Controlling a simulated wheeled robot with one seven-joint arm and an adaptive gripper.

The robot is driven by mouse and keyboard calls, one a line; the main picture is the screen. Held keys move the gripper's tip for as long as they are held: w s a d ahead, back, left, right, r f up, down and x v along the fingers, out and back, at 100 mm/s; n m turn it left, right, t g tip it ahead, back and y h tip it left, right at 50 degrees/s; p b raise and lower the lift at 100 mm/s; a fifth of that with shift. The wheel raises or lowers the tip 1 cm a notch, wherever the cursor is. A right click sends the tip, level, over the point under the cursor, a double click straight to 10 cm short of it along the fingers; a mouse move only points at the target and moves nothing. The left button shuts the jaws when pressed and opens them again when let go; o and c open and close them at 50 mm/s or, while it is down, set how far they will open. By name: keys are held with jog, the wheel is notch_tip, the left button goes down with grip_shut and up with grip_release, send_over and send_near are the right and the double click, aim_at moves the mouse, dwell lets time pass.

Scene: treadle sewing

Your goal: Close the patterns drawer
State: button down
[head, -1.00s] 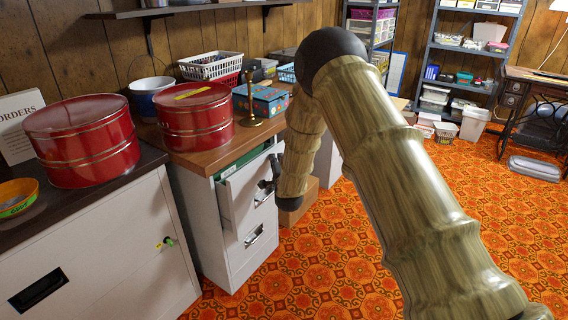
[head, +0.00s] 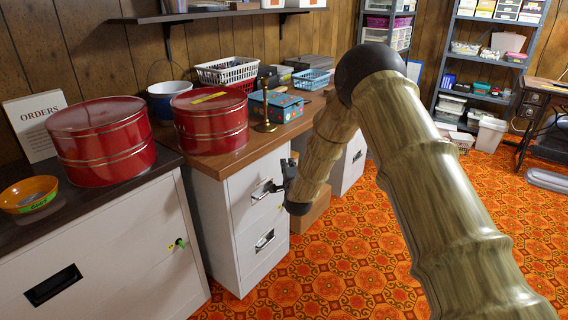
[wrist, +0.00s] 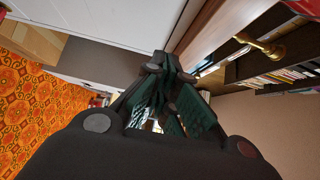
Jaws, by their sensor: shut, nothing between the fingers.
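The white filing cabinet (head: 228,225) stands under the brown wooden top. Its upper drawer (head: 243,196) looks flush with the cabinet, with no open gap or contents showing; no label on it is readable. The drawer has a metal handle (head: 262,189). My gripper (head: 282,186) is at the drawer front, just right of the handle; whether it touches is unclear. In the wrist view my gripper (wrist: 172,68) is shut and empty, its dark fingertips close to a white panel (wrist: 115,30). My arm hides part of the area right of the cabinet.
A lower drawer handle (head: 264,240) sits below. A cardboard box (head: 312,212) stands on the floor behind my gripper. The orange patterned floor (head: 345,270) in front is open.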

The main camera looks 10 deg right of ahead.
jog(key=s+p, duration=0.1)
jog(key=s, duration=0.9)
jog(key=s+a+f+n+g+y, duration=0.25)
jog(key=s+f+n+g, duration=0.9)
jog(key=s+f, duration=1.9)
jog(key=s+f+n+g, duration=0.3)
jog(key=s+n+g, duration=0.3)
jog(key=s, duration=1.8)
jog(key=s+r+n+p, duration=0.1)
jog(key=s+r, duration=0.1)
jog(key=s, duration=0.2)
notch_tip(320, 180, up, 20)
jog(key=p, duration=2)
jog(key=shift+d+f+h, duration=0.25)
jog(key=shift+h, duration=0.1)
jog(key=shift+g, duration=0.25)
